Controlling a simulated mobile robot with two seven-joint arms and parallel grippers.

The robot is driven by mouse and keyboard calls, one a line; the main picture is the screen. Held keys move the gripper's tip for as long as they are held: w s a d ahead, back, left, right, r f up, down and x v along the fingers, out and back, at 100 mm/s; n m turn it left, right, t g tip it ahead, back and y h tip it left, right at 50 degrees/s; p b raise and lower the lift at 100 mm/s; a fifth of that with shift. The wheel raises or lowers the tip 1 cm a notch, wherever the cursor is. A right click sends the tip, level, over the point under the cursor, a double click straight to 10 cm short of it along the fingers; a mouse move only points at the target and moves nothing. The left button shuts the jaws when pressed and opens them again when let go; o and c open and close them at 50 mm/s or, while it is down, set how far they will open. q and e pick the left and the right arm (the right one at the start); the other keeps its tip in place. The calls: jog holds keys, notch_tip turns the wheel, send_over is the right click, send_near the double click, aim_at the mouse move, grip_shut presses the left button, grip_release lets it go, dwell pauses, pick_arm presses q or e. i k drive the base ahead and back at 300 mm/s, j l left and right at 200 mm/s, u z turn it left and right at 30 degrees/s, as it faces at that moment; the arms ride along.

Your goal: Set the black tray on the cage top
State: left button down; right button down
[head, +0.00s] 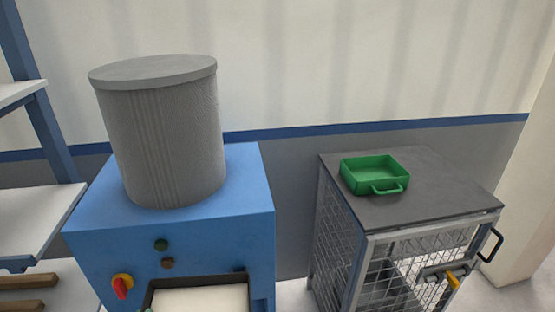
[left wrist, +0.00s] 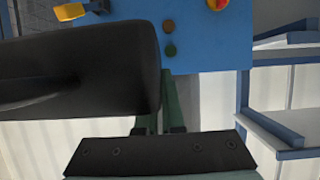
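The cage (head: 405,255) stands at the right in the head view, with a flat dark grey cage top (head: 425,195). A green tray (head: 374,174) with a handle rests near the back left of that top. No black tray shows in the head view. In the left wrist view a large dark shape (left wrist: 85,65) with rounded corners fills the left side; I cannot tell surely whether it is the black tray. Two narrow dark green parts of my left gripper (left wrist: 162,108) stand close together at its right edge. Whether they hold it is unclear. My right gripper is not in view.
A blue machine (head: 175,240) carrying a tall grey drum (head: 163,130) stands left of the cage. A shelf rack (head: 40,215) is at the far left. The cage top is clear in front and right of the green tray. A yellow-handled latch (head: 453,279) is on the cage front.

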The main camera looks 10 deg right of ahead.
aim_at(436, 176)
jog(key=l+u, duration=0.15)
jog(key=l, duration=3.85)
jog(key=i+l, duration=0.15)
jog(key=l, duration=0.2)
jog(key=i+l, duration=0.15)
jog(key=l, duration=0.15)
jog(key=i, duration=0.25)
